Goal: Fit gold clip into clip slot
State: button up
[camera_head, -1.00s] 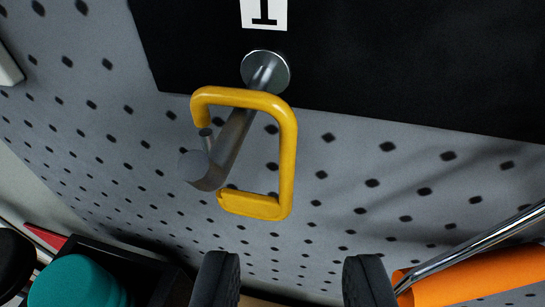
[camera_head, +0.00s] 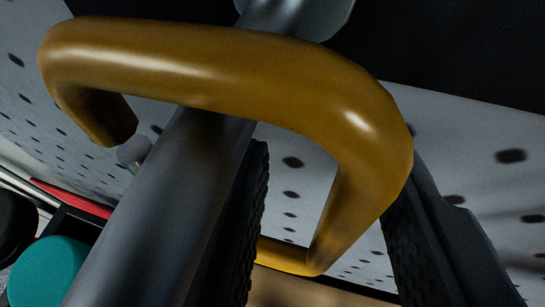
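The gold clip (camera_head: 230,66), a thick yellow bent loop with a gap at its left, hangs on a grey metal peg (camera_head: 160,225) in the camera view, very close to the camera. My gripper (camera_head: 338,165) is open, with one dark ribbed finger on each side of the clip's right limb. The right finger is close against that limb or touching it; I cannot tell which. A gap shows between the left finger and the limb. The peg partly covers the left finger. I cannot make out a clip slot.
A grey perforated board (camera_head: 455,125) stands behind the clip, with a black panel (camera_head: 460,50) at the top right. At lower left are a teal rounded object (camera_head: 45,270), a black round object (camera_head: 15,228) and a red strip (camera_head: 70,197).

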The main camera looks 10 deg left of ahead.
jog(key=shift+f, duration=0.25)
jog(key=shift+a+f, duration=0.1)
grip_shut()
jog(key=shift+s, duration=0.15)
